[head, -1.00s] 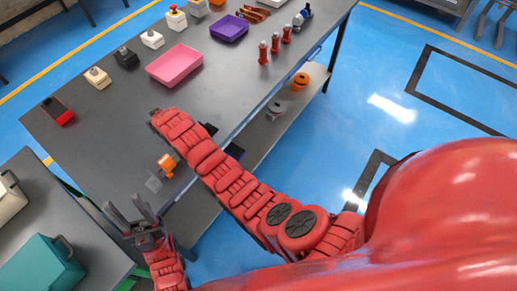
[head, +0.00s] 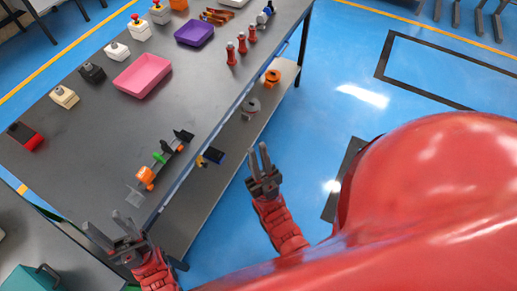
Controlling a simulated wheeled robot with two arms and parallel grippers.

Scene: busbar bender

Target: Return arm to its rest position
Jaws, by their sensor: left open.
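My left gripper (head: 104,220) is at the lower left, over the near corner of the dark table (head: 100,135). Its two fingers are spread, with nothing between them. My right gripper (head: 258,150) is beyond the table's right edge, over the blue floor, pointing up in the picture. Its fingers show a narrow gap and hold nothing. A small device with orange ends (head: 147,176), a green part (head: 159,157) and black plates (head: 183,135) sits at the table's near right edge, between the two grippers. Neither gripper touches it.
A pink tray (head: 142,76) and a purple tray (head: 194,34) stand farther back. Red cylinders (head: 242,43) line the right edge; button boxes (head: 92,72) line the left. A lower shelf (head: 205,190) runs under the table.

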